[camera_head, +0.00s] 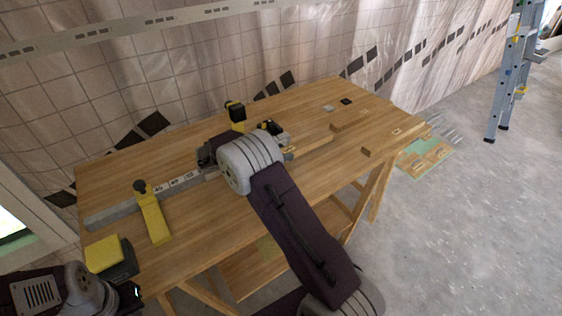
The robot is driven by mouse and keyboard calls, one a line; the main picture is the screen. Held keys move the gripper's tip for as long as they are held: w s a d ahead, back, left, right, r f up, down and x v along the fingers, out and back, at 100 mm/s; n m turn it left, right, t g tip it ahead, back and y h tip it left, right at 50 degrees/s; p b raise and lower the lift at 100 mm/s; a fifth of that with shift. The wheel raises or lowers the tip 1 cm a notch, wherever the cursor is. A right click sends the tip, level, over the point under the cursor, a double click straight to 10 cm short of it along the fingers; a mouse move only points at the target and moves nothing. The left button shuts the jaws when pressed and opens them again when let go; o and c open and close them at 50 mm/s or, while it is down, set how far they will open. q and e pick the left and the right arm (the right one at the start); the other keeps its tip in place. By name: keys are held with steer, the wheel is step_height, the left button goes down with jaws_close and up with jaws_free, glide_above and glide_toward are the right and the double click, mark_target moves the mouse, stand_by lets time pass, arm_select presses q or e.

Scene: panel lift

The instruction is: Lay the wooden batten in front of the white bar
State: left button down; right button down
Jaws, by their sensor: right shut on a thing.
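The wooden batten (312,142) is a light strip lying low over the bench top, just right of my right wrist. My right gripper (279,136) is mostly hidden behind that wrist; it is shut on the batten's near-left part. The white bar (108,213) runs along the left half of the workbench (210,225), carries dark-marked labels, and passes out of sight behind my right wrist. A yellow clamp (154,217) with a black knob sits across it. Only my left arm's wrist shows at the lower left; its gripper is not visible.
A yellow-and-black block (104,254) lies at the bench's left front corner. Another yellow-and-black clamp (236,114) stands at the back. Small wood pieces (367,152) lie at the right. A ladder (510,75) stands far right. The bench front is mostly clear.

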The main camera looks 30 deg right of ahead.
step_height(320, 180, down, 3)
steer(key=shift+f, duration=0.5)
steer(key=shift+f+b, duration=0.15)
steer(key=shift+b, duration=0.25)
steer(key=c, duration=0.8)
jaws_free()
steer(key=shift+c, duration=0.2)
steer(key=shift+r+p, duration=0.4)
steer(key=shift+p, duration=0.1)
steer(key=v, duration=1.2)
steer(key=shift+f, duration=0.2)
